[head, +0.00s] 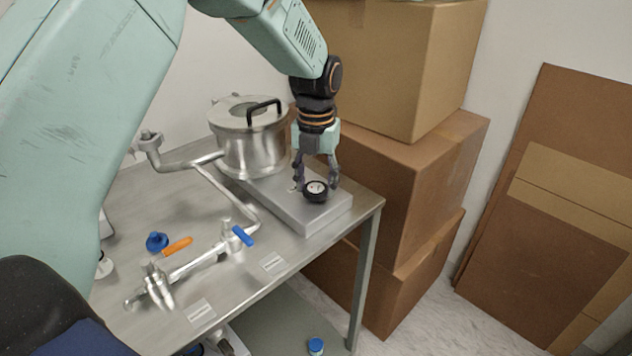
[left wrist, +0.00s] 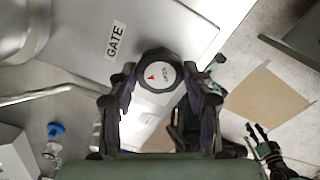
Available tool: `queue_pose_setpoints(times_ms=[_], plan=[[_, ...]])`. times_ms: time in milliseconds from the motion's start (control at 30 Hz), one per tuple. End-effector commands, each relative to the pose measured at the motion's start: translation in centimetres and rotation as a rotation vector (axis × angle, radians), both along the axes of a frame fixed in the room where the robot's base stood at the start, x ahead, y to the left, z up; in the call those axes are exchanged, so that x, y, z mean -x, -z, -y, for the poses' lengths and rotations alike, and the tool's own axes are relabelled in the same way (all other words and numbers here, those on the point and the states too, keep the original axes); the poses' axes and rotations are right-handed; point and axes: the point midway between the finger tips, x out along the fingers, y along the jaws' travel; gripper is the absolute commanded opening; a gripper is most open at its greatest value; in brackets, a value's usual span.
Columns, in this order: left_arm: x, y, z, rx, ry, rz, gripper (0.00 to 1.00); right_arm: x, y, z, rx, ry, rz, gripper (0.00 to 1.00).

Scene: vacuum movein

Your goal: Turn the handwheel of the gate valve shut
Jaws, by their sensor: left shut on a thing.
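The handwheel (head: 316,191) is a small black ring with a white cap. It sits at the front end of a grey metal block (head: 300,212) on the table. In the left wrist view the handwheel (left wrist: 157,73) shows a red arrow on its cap, and a label reading GATE lies beside it. My left gripper (head: 318,182) points down from above and is shut on the handwheel, with a finger on each side of its rim. The valve stem under the wheel is hidden. My right gripper (left wrist: 256,132) shows small at the lower right of the left wrist view, fingers apart and empty.
A steel pot-like vessel (head: 248,140) with a black handle stands behind the block. Cardboard boxes (head: 415,180) stand close to the right. Flat cardboard leans on the wall.

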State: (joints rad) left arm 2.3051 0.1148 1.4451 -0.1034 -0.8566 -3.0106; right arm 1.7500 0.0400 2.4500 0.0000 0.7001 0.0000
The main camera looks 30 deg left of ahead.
Motion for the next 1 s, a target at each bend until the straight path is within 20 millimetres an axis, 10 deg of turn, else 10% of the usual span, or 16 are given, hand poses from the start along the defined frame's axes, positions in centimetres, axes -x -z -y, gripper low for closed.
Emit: queue_pose_setpoints(times_ms=[67,100,333,733,1000], plan=[[0.5,0.4,0.1,0.001,0.0,-0.016,0.18,0.0,0.0,0.0,0.0,0.0,0.0,0.4],[0.5,0.4,0.1,0.001,0.0,-0.016,0.52,0.0,0.0,0.0,0.0,0.0,0.0,0.4],[0.2,0.2,0.0,0.0,0.0,-0.009,0.71,0.0,0.0,0.0,0.0,0.0,0.0,0.4],[0.1,-0.4,0.0,0.0,-0.001,-0.002,0.73,0.0,0.0,0.0,0.0,0.0,0.0,0.4],[0.0,-5.1,0.0,0.0,-0.001,0.001,0.73,0.0,0.0,0.0,0.0,0.0,0.0,0.4]])
